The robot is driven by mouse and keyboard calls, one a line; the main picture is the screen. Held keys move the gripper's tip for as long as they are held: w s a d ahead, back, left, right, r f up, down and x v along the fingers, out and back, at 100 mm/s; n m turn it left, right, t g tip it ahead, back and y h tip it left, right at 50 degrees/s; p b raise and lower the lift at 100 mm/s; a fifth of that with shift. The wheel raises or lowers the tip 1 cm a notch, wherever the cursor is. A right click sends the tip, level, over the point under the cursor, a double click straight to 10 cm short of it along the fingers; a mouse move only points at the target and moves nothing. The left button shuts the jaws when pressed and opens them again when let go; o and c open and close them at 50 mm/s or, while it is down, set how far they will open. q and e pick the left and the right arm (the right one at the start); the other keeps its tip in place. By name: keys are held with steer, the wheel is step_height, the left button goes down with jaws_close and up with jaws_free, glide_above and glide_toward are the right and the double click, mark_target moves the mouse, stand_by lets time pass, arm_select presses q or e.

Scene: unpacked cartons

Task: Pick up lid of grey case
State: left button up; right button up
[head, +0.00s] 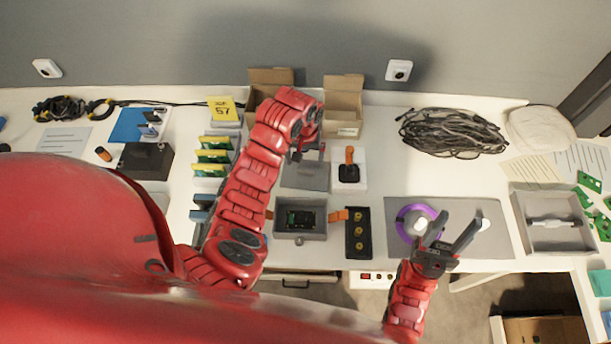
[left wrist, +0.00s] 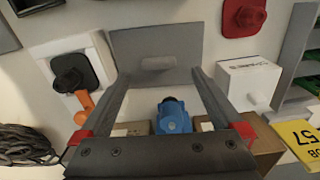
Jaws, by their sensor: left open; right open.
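The lid of the grey case is a flat grey plate (head: 305,177) with a small raised grip, lying on the table behind the case. It also shows in the left wrist view (left wrist: 180,40). The grey case (head: 301,235) stands open in front of it, with a dark circuit board inside and orange latches on its sides. My left gripper (head: 307,155) is open at the lid's far edge. In the left wrist view its fingers (left wrist: 160,73) reach to either side of the lid's grip, with nothing held between them. My right gripper (head: 464,225) is open and empty over a grey mat.
Open cartons (head: 342,105) stand behind the lid. A black part with an orange top (head: 349,172) lies right of it, and a black strip with yellow knobs (head: 358,233) right of the case. A blue object (left wrist: 173,117) sits by the cartons. A purple ring (head: 405,213) lies on the mat.

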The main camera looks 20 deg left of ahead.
mark_target(305, 169)
arm_select(q)
step_height(305, 169, down, 4)
steer(key=shift+w+d+r+p, duration=0.1)
steer(key=shift+r+p, duration=0.15)
steer(key=shift+p, duration=0.75)
steer(key=shift+f, duration=0.75)
steer(key=c, duration=1.5)
steer(key=shift+w+r, duration=0.1)
steer(key=shift+r, duration=0.1)
